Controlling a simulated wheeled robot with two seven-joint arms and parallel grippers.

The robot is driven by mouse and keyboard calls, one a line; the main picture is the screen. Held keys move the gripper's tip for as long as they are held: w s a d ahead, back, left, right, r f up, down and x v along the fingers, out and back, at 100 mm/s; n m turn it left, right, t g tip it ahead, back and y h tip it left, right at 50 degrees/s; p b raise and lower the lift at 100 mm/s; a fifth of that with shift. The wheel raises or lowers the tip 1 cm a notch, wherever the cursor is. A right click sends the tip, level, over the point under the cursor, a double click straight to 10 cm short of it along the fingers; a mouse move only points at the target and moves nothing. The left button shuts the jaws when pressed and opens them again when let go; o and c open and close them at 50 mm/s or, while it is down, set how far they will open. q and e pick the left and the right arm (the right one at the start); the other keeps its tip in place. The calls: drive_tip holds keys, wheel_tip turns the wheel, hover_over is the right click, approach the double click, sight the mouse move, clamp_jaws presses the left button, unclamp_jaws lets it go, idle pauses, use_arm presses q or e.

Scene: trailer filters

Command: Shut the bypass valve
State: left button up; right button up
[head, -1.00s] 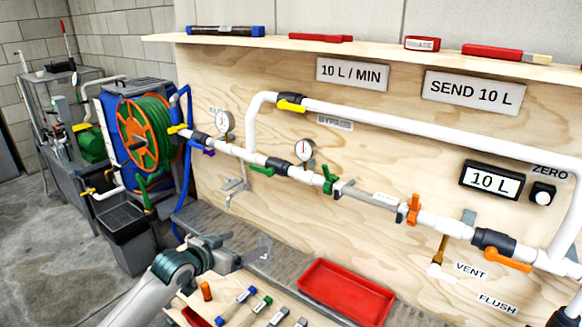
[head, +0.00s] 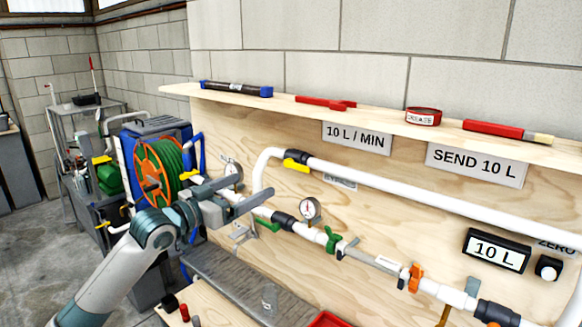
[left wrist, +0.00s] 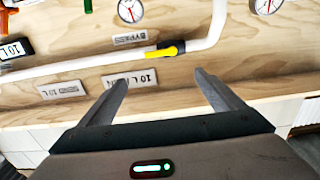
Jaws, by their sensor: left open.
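The bypass valve has a black body (head: 297,155) and a yellow handle (head: 296,166). It sits near the left end of the upper white pipe, close to the bend, above the partly legible BYPASS label (head: 340,181). The handle lies roughly along the pipe. My left gripper (head: 256,191) is open and empty, in front of the board, left of and lower than the valve in the head view. In the left wrist view, turned upside down, the yellow handle (left wrist: 163,51) shows beyond and between the open fingers (left wrist: 160,78), apart from them. My right gripper is out of view.
A wooden shelf (head: 372,113) with several tools juts out above the board. Gauges (head: 309,209) and the lower pipe with a green valve (head: 332,239) and an orange valve (head: 415,278) lie below. A hose reel (head: 160,172) stands behind my left arm.

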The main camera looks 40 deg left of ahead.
sight(296, 164)
use_arm(q)
drive_tip(key=w+p, duration=0.2)
drive_tip(key=w, duration=0.3)
drive_tip(key=w+d+p, duration=0.1)
drive_tip(key=w+p, duration=0.2)
drive_tip(key=w, duration=0.3)
drive_tip(key=w+p, duration=0.3)
drive_tip(key=w, duration=0.3)
drive_tip(key=shift+w+d, duration=0.15)
drive_tip(key=shift+d, duration=0.05)
drive_tip(key=shift+c, duration=0.2)
